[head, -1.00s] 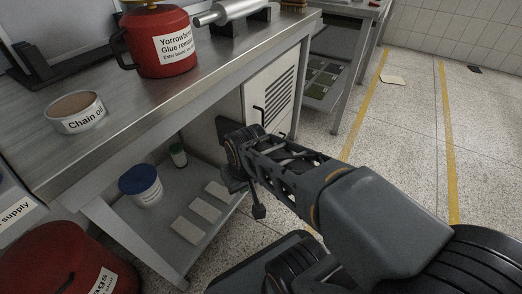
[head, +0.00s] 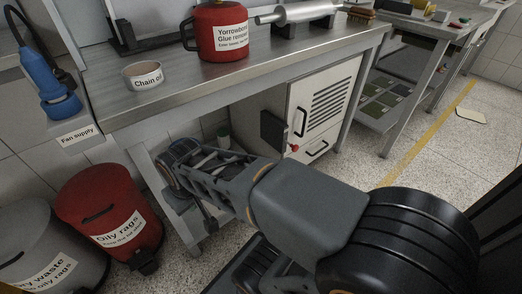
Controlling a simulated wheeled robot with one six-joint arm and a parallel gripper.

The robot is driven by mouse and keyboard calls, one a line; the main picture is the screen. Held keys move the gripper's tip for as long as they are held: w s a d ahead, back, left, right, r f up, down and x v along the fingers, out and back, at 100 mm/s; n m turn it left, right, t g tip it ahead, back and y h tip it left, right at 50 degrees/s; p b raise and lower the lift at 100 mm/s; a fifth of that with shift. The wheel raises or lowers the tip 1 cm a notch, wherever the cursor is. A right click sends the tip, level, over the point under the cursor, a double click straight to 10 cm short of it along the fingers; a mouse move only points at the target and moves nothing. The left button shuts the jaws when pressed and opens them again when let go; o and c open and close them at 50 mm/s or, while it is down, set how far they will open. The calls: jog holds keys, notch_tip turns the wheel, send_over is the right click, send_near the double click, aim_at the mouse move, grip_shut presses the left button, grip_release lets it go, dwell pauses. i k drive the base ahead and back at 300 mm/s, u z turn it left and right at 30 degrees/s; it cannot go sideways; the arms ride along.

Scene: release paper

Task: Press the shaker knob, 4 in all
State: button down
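A small red knob (head: 294,147) shows at the lower right of a dark box on the front of a white louvred cabinet (head: 330,98) under the bench. I cannot tell for sure that it is the shaker knob. My gripper (head: 180,170) is at the far end of my arm, in front of the bench's left part and left of the cabinet. It is well apart from the red knob. Its fingers are too small and dark to tell open from shut.
The steel bench (head: 205,82) carries a red glue remover can (head: 220,30), a chain oil tin (head: 143,76) and a metal roller (head: 298,12). A red oily rags bin (head: 110,215) and a grey bin (head: 45,245) stand at left. Open floor (head: 435,165) lies right.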

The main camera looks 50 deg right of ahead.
aim_at(296, 147)
jog(key=u, duration=0.4)
jog(key=k, duration=0.65)
jog(key=z, duration=1.55)
